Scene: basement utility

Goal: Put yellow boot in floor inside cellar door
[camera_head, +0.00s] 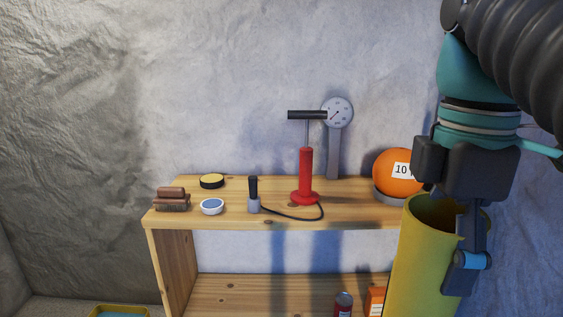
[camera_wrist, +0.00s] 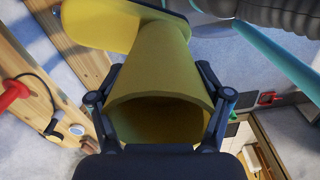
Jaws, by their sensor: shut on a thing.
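The yellow boot (camera_head: 422,255) hangs upright under my gripper (camera_head: 470,258) at the right of the head view, in front of the shelf's right end. Its lower part is cut off by the picture's edge. In the wrist view, my gripper (camera_wrist: 157,108) has one finger on each side of the boot's open top (camera_wrist: 160,70), and the boot's foot points to the upper left. My gripper is shut on the boot's upper shaft. I cannot make out the cellar door for sure in either view.
A wooden shelf (camera_head: 240,218) stands against the stone wall. It bears a red pump (camera_head: 305,180), an orange ball (camera_head: 395,172), a gauge (camera_head: 337,112), brown blocks (camera_head: 171,200) and small tins. A yellow-rimmed tray (camera_head: 118,311) is on the floor at lower left.

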